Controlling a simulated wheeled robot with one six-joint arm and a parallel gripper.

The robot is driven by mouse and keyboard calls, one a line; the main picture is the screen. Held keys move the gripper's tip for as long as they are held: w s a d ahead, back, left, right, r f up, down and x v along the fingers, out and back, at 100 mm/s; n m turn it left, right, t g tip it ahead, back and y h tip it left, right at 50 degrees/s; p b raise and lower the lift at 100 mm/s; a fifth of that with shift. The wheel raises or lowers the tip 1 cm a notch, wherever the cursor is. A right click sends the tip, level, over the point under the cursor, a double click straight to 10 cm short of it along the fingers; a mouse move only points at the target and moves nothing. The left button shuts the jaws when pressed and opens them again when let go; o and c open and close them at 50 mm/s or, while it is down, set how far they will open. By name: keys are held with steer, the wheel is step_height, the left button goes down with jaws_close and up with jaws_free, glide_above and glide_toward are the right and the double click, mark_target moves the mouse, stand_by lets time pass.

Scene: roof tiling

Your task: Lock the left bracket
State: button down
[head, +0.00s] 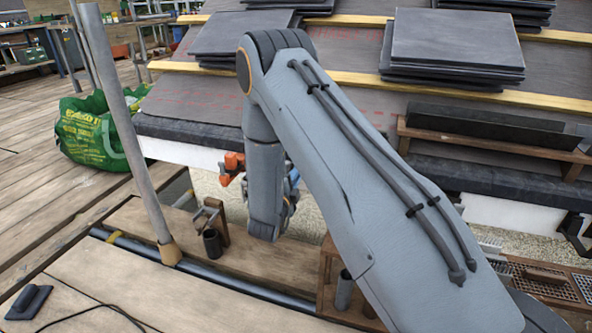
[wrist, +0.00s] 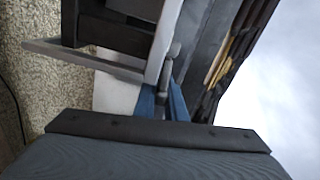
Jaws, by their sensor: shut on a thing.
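In the head view, an orange fitting (head: 233,164) sits under the eave, just left of my wrist; I cannot tell if it is part of the left bracket. My gripper (head: 293,181) is low at the eave, mostly hidden behind my arm, with a bit of blue finger showing. In the wrist view, the blue fingers of my gripper (wrist: 163,102) are shut on a small grey lever-like piece (wrist: 171,58), beside a pale board edge (wrist: 168,38). The bracket's lock state cannot be made out.
Slate stacks (head: 452,42) lie on the roof battens. A dark bracket (head: 574,229) shows under the eave at right. A green bag (head: 92,130) stands at left. A leaning pole (head: 128,130) and a dark cup (head: 212,243) are near my arm on the planks.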

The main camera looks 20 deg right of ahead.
steer(key=shift+f+m+p, duration=0.3)
steer(key=shift+f+m, duration=0.1)
steer(key=shift+m, duration=0.5)
steer(key=c, duration=1.8)
jaws_free()
steer(key=shift+s, duration=0.1)
steer(key=p+v, duration=0.2)
steer(key=v, duration=0.5)
steer(key=shift+s+a+p, duration=0.25)
steer(key=shift+p, duration=0.1)
